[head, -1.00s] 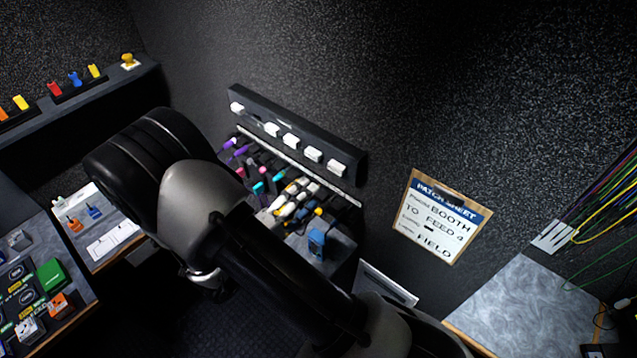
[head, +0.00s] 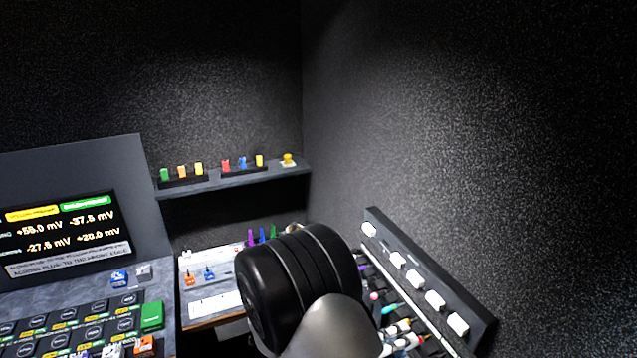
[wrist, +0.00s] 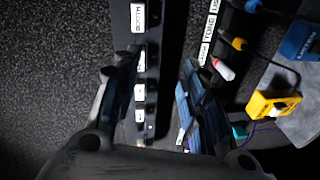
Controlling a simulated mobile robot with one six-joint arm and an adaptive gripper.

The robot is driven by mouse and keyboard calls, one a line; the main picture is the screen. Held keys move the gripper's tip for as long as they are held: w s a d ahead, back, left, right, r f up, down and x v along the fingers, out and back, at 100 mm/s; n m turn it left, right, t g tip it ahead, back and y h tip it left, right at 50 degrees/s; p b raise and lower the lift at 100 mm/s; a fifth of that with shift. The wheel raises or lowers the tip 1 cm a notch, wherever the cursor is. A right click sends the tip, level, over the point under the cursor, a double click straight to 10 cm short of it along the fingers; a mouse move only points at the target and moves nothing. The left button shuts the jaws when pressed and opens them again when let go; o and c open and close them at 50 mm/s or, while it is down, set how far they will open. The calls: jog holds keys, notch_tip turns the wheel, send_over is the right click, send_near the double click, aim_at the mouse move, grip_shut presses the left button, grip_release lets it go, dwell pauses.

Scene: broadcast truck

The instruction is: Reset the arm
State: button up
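My gripper (wrist: 159,68) shows in the wrist view with its two dark fingers apart. It is open, and nothing shows held between the fingers. Beyond them runs a dark strip (wrist: 123,62) with white labels. In the head view my black and grey arm rises from the bottom middle, and my gripper is not visible there. The arm hides part of the bench and the colored connectors behind it.
A labelled wall rail (head: 481,326) slopes down at the right. A small shelf (head: 222,187) carries colored pieces. A monitor (head: 85,228) and button console (head: 70,318) stand at left. A yellow box (wrist: 272,104) and cables lie right in the wrist view. The upper right wall is bare.

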jog(key=w+a+f+m+t+y+b, duration=0.25)
jog(key=w+a+y+b, duration=0.25)
jog(key=w+y, duration=0.35)
jog(key=s+a+r+y+b, duration=0.4)
jog(key=a+r+y+b, duration=0.1)
jog(key=a+y+b, duration=0.25)
jog(key=s+d+f+g+b, duration=0.1)
jog(key=s+d+f+b, duration=0.1)
jog(key=s, duration=0.6)
jog(key=s+d+f+g+h+b, duration=0.1)
jog(key=s+d+g+b, duration=0.1)
jog(key=s, duration=0.6)
jog(key=s+d+f+g+b, duration=0.1)
jog(key=s+d+f+b, duration=0.1)
jog(key=s, duration=0.6)
jog(key=shift+s+d+f+g+b, duration=0.2)
jog(key=shift+d+f+g+b, duration=0.2)
jog(key=shift+d, duration=0.8)
